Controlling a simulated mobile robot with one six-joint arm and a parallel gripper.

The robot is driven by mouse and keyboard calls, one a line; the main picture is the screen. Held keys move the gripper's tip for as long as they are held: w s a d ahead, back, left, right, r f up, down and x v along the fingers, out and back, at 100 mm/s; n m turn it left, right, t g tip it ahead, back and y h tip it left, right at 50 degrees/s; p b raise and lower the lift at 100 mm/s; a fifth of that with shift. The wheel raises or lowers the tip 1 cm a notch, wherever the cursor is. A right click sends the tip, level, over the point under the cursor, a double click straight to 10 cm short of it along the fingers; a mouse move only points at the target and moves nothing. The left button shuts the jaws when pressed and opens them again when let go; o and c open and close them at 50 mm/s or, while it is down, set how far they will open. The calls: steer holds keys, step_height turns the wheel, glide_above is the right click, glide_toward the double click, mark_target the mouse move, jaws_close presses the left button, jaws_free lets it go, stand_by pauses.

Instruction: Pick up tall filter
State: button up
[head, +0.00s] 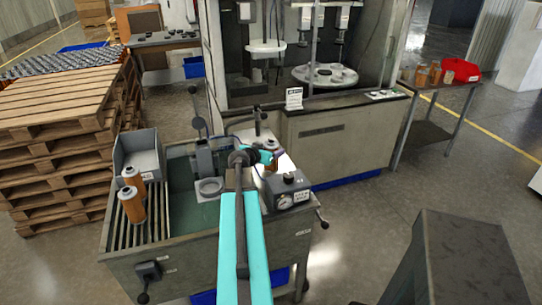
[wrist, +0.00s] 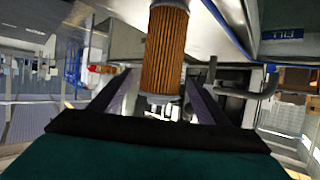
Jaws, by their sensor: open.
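A filter with orange-brown pleats and grey end caps (wrist: 165,52) fills the upper middle of the wrist view. My gripper (wrist: 158,88) is open, with one finger on each side of the filter's lower part; I cannot tell whether either touches it. In the head view, my gripper (head: 273,156) is over the right end of the bench, and only a bit of the orange filter (head: 270,168) shows beneath it. Two other orange filters with pale caps, a front one (head: 131,206) and a rear one (head: 133,180), stand on the slatted rack at the left.
A grey gauge box (head: 287,191) stands just right of my gripper. A grey clamp fixture (head: 207,168) and a grey open bin (head: 140,155) are to the left. The machine cabinet (head: 345,140) rises behind. More orange filters (head: 428,74) stand on the far right table.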

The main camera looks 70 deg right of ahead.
steer(key=shift+x, duration=1.1)
steer(key=shift+c, duration=0.6)
steer(key=c, duration=1.1)
